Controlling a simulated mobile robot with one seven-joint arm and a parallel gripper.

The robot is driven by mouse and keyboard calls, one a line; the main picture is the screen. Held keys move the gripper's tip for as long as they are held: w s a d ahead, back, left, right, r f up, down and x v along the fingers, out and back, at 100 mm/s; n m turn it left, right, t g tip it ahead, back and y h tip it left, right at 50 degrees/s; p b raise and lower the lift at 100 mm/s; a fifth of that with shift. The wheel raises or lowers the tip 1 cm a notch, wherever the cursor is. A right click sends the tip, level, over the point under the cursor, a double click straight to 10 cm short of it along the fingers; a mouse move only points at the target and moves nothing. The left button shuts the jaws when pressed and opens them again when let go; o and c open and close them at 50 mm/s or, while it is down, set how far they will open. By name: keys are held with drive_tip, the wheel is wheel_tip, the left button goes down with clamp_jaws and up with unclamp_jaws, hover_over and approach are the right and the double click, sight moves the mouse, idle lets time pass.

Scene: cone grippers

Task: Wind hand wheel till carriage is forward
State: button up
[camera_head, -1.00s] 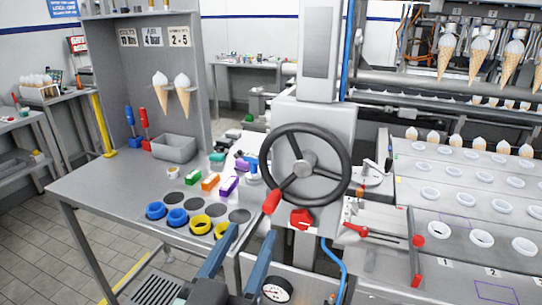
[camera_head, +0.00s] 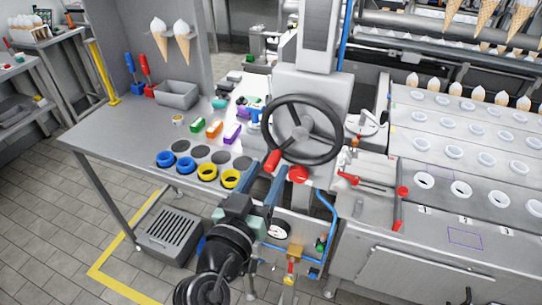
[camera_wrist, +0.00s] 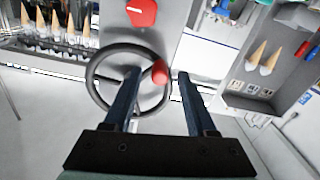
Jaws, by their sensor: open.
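The dark hand wheel (camera_head: 339,142) stands on a grey machine post, its red handle (camera_head: 272,160) at the lower left of the rim. My gripper (camera_head: 267,176) is open, its two blue fingers reaching up just below the handle. In the wrist view, the red handle (camera_wrist: 159,71) shows in the gap between the fingertips (camera_wrist: 158,76), near the wheel's rim (camera_wrist: 97,97). Nothing is gripped; I cannot tell whether the handle lies between the fingers or beyond them. I cannot surely tell which part is the carriage; a pale plate with red levers (camera_head: 348,179) sits right of the wheel.
A red knob (camera_head: 298,174) sits right under the wheel, close to my fingers. A blue hose (camera_head: 332,205) runs below it. The grey bench (camera_head: 115,135) at left carries coloured blocks, blue and yellow rings and a grey bin (camera_head: 177,94). Cup-holed plates (camera_head: 440,160) fill the right.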

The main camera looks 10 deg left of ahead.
drive_tip(key=shift+x, duration=1.35)
clamp_jaws()
idle(0.5)
